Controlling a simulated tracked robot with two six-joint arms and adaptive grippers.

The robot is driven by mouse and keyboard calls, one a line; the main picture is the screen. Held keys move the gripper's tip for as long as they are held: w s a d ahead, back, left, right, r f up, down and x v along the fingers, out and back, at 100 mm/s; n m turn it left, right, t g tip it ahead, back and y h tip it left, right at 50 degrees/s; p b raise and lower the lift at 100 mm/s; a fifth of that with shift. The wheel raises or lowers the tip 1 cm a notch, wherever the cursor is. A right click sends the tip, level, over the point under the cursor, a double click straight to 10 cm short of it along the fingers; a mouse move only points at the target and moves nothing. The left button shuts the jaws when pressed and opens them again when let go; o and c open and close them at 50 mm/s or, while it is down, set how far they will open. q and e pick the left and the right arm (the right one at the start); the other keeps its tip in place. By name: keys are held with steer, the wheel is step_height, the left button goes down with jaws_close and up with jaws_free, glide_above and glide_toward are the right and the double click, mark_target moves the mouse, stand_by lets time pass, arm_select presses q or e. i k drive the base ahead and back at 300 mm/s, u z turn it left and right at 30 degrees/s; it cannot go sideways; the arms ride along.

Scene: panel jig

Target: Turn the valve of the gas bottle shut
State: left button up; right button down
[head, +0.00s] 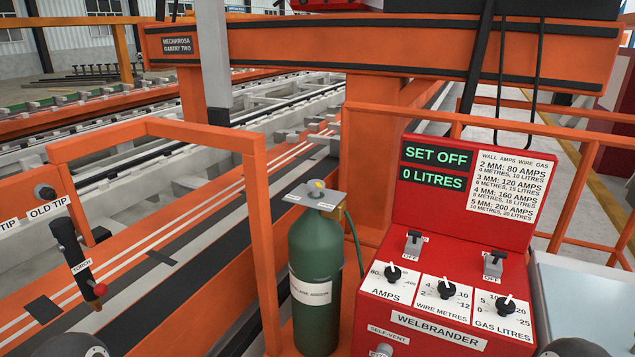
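The green gas bottle (308,262) stands upright in the middle of the head view, just left of the red welding set. A white label with small print is on its front. On its top is a grey plate (326,200) with a small white label at each end. The yellow valve (316,188) sits at the middle of this plate; its exact setting is too small to tell. A dark green hose (356,243) runs down from the top at the right. Neither gripper shows; only dark rounded parts of mine show at the lower left and lower right edges.
The red welding set (377,320) reads "SET OFF" and "0 LITRES"; its two switches have OFF labels. An orange rail (262,240) stands close left of the bottle. A torch (72,245) hangs at the left. An orange post (366,150) rises behind.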

mark_target(316, 185)
steer(key=z, duration=1.3)
steer(key=i, duration=0.1)
steer(key=u, duration=2.65)
steer(key=k, duration=0.8)
steer(key=z, duration=0.45)
steer(key=i, duration=0.95)
steer(key=z, duration=0.1)
